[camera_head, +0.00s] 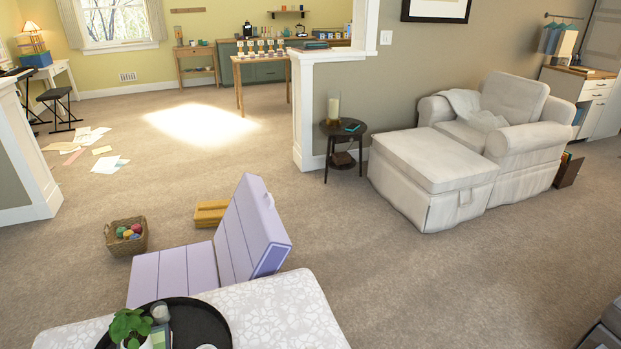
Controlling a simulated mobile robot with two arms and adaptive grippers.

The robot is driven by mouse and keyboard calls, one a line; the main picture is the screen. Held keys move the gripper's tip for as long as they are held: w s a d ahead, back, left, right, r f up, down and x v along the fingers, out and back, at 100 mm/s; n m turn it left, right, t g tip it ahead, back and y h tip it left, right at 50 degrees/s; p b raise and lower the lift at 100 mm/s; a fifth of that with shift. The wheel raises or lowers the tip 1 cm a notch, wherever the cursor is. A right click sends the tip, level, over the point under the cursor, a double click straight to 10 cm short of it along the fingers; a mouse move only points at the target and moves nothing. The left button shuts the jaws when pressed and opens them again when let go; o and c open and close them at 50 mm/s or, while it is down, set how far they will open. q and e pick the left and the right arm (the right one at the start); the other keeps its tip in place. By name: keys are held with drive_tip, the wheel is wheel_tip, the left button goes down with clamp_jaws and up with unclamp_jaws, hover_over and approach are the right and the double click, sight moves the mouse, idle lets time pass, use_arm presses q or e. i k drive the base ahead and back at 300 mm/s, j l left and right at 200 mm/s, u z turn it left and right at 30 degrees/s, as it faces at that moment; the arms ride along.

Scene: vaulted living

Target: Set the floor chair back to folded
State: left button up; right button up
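The floor chair (176,268) is lilac and stands on the carpet just beyond the white patterned ottoman or table. Its seat lies flat toward the left. Its padded backrest (243,232) is raised and leans to the right, so the chair is unfolded. A small tab shows near the top of the backrest. The near edge of the seat is partly hidden by the patterned top and the black tray. Neither of my grippers shows in the head view.
A patterned white surface (285,312) with a black round tray (205,326) and a plant (128,326) is in front. A wicker basket of balls (126,237) and a wooden box (210,212) stand behind the chair. Open carpet lies right, before the white ottoman (430,175).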

sight(251, 242)
drive_tip(key=i+l+z, duration=0.7)
drive_tip(key=l+z, duration=0.15)
drive_tip(key=i+l+z, duration=0.25)
drive_tip(key=i+z, duration=0.15)
drive_tip(key=i+u, duration=0.2)
drive_tip(key=i, duration=0.2)
drive_tip(key=i+l+u, duration=0.15)
drive_tip(key=i, duration=0.3)
drive_tip(key=i+l+u, duration=0.2)
drive_tip(key=i, duration=0.2)
drive_tip(key=i+j+u, duration=0.2)
drive_tip(key=i+u, duration=0.25)
drive_tip(key=i+j+u, duration=0.1)
drive_tip(key=i+u, duration=0.2)
drive_tip(key=u, duration=0.2)
drive_tip(key=i+u, duration=0.45)
drive_tip(key=i+l+u, duration=0.2)
drive_tip(key=u, duration=0.25)
drive_tip(key=i+l+u, duration=0.45)
drive_tip(key=k+j, duration=0.05)
